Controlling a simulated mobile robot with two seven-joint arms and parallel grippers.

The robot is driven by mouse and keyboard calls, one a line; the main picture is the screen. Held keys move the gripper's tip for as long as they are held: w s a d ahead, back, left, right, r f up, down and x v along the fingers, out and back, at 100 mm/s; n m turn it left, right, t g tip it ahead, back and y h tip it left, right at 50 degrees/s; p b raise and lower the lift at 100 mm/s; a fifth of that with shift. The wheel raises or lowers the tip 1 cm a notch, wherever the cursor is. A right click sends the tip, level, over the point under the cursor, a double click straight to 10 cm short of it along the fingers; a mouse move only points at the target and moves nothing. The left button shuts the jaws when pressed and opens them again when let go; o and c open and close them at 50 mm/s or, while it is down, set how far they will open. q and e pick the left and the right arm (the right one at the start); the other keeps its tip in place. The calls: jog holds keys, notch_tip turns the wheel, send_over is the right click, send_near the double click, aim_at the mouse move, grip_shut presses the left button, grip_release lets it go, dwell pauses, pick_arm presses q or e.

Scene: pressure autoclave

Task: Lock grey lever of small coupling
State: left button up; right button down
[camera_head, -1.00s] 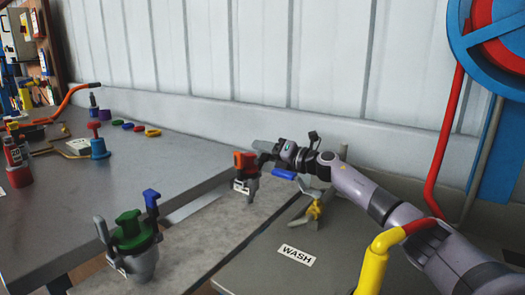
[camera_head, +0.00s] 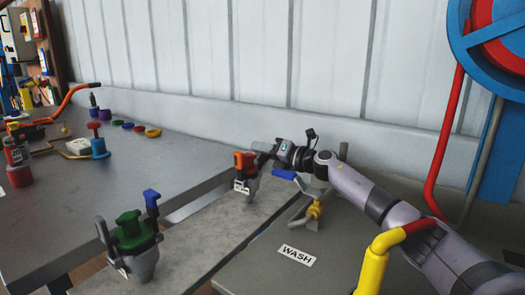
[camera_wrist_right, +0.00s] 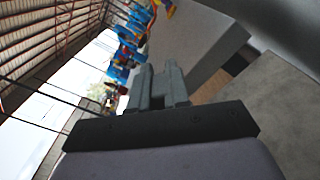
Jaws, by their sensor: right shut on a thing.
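The small coupling with an orange-red top (camera_head: 241,160) stands upright on the grey bench strip in the head view. My right gripper (camera_head: 262,147) reaches in from the right at the height of its top. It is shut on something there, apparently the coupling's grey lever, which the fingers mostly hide. In the right wrist view the gripper's grey fingers (camera_wrist_right: 157,85) are close together, and what lies between them cannot be made out. My left gripper is in neither view.
A green-topped coupling (camera_head: 129,232) with a grey lever and a blue lever stands nearer, at lower left. A blue handle (camera_head: 284,174) and a yellow fitting (camera_head: 315,209) sit under my right wrist. A WASH label (camera_head: 297,255) marks the right surface. A yellow-red pipe (camera_head: 376,258) stands in front.

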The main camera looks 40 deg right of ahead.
jog(key=shift+s+a+r+n+p, duration=0.15)
jog(key=shift+a+r+n, duration=0.3)
jog(key=shift+n, duration=0.6)
jog(key=shift+s+a+r+n+p, duration=0.2)
jog(key=shift+a+n, duration=0.4)
jog(key=shift+n, duration=0.5)
jog(key=shift+s+a+r+n+p, duration=0.1)
jog(key=shift+a+r+n, duration=0.4)
jog(key=shift+n, duration=0.55)
jog(key=shift+f, duration=0.1)
jog(key=c, duration=1.2)
grip_release()
jog(key=shift+b+v, duration=0.75)
jog(key=shift+v, duration=2.85)
